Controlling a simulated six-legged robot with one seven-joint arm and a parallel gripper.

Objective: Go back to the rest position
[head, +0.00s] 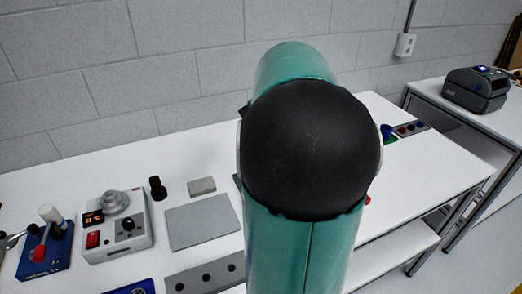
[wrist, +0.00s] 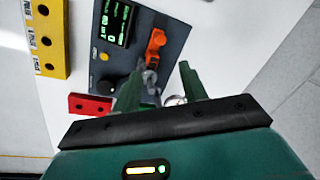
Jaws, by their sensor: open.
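My gripper (wrist: 172,80) shows in the wrist view with its two green fingers apart. It is open, and a small metallic part shows between and beyond the fingers. Beyond the fingertips lies a dark device panel (wrist: 135,50) with a lit screen (wrist: 115,22), a black knob and an orange part (wrist: 155,44). I cannot tell whether the fingers touch anything there. In the head view my teal arm with its black joint cover fills the middle and hides my gripper and that part of the table.
A white table (head: 110,170) runs along a grey block wall. On its left stand a control box (head: 115,228), a blue-based device (head: 45,255), a grey plate (head: 203,222) and a plate with holes (head: 205,277). A label printer (head: 476,90) sits far right. A red block (wrist: 90,106) and yellow strip (wrist: 46,40) lie near my gripper.

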